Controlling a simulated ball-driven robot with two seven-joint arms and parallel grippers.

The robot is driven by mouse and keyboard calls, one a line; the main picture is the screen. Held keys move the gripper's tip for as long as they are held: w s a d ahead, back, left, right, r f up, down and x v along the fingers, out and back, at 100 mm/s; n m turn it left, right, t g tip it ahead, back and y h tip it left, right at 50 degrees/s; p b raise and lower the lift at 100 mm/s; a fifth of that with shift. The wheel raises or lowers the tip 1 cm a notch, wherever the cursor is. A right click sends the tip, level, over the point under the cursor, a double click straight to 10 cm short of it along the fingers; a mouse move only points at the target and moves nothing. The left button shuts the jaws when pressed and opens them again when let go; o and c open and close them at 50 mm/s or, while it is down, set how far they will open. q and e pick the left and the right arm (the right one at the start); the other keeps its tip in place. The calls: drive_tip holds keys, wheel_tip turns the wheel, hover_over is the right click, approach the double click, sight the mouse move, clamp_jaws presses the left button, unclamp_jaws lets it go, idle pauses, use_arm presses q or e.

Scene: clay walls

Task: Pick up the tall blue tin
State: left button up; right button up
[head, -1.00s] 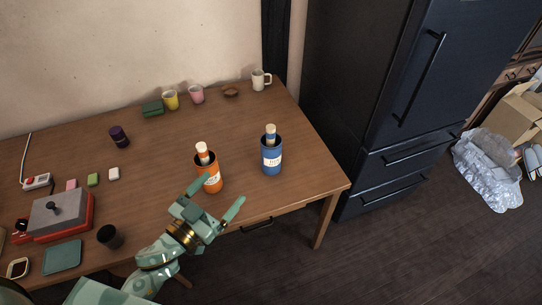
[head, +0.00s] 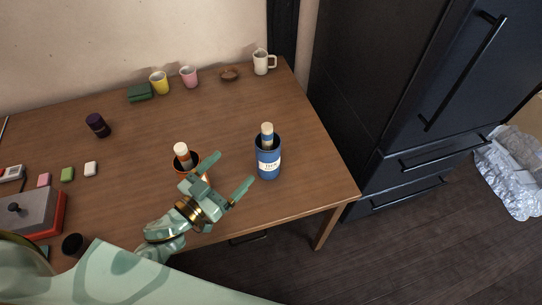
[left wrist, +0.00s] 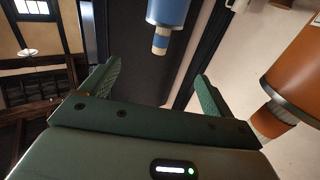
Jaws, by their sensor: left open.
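The tall blue tin (head: 268,168) stands upright near the right end of the wooden table, with a white label and a cork-topped piece sticking out of its mouth. In the left wrist view the blue tin (left wrist: 168,10) shows upside down at the top edge, beyond the fingers. My left gripper (head: 231,173) is open and empty, to the left of the blue tin and apart from it. In the left wrist view its fingers (left wrist: 157,74) are spread with nothing between them. My right gripper is not in view.
An orange tin (head: 178,172) stands left of the blue one, partly hidden by my left gripper; it also shows in the left wrist view (left wrist: 300,75). A white mug (head: 261,63) and cups line the back. The table is clear between the blue tin and the mug.

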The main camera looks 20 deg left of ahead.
use_arm(q)
drive_tip(key=b, duration=0.3)
approach(259, 153)
drive_tip(key=b+x, duration=0.1)
drive_tip(key=x, duration=0.8)
drive_tip(key=shift+w+d, duration=0.2)
drive_tip(key=shift+w, duration=0.15)
drive_tip(key=x, duration=0.5)
drive_tip(key=shift+w+d+r+b, duration=0.15)
drive_tip(key=shift+w+r+b, duration=0.05)
drive_tip(key=shift+r+b, duration=0.15)
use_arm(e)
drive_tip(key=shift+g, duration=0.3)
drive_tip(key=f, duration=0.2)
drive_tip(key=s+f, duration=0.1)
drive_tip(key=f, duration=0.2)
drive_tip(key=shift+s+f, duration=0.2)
use_arm(q)
drive_tip(key=shift+c, duration=0.3)
drive_tip(key=c, duration=1.3)
drive_tip(key=shift+r, duration=0.1)
